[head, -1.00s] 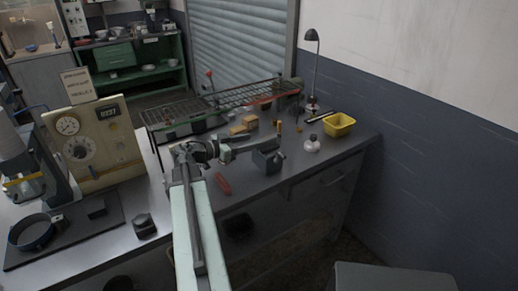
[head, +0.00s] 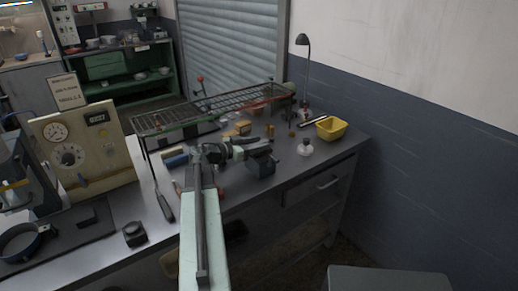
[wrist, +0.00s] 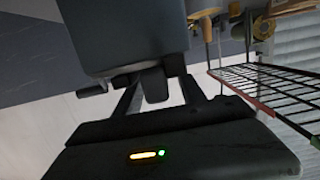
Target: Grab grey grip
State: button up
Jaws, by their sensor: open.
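A dark grey grip (head: 164,207) on a thin shaft lies near the front edge of the bench, left of my arm in the head view. My gripper (head: 266,146) is to the right of it, reaching over the bench, well apart from the grip. Its jaws are open in the wrist view (wrist: 157,84). A dark grey block (head: 262,166) shows just below my gripper. A large dark block (wrist: 125,35) fills the top of the wrist view close to the fingers; I cannot tell whether it is the same one.
A wire rack (head: 210,108) stands along the back of the bench (head: 235,202). A yellow bin (head: 331,128), white flask (head: 305,147) and lamp (head: 306,75) are at the right. A panel with dials (head: 82,146) and a small dark block (head: 135,234) are at the left.

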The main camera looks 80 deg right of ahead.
grip_shut()
jog(key=shift+r, duration=0.1)
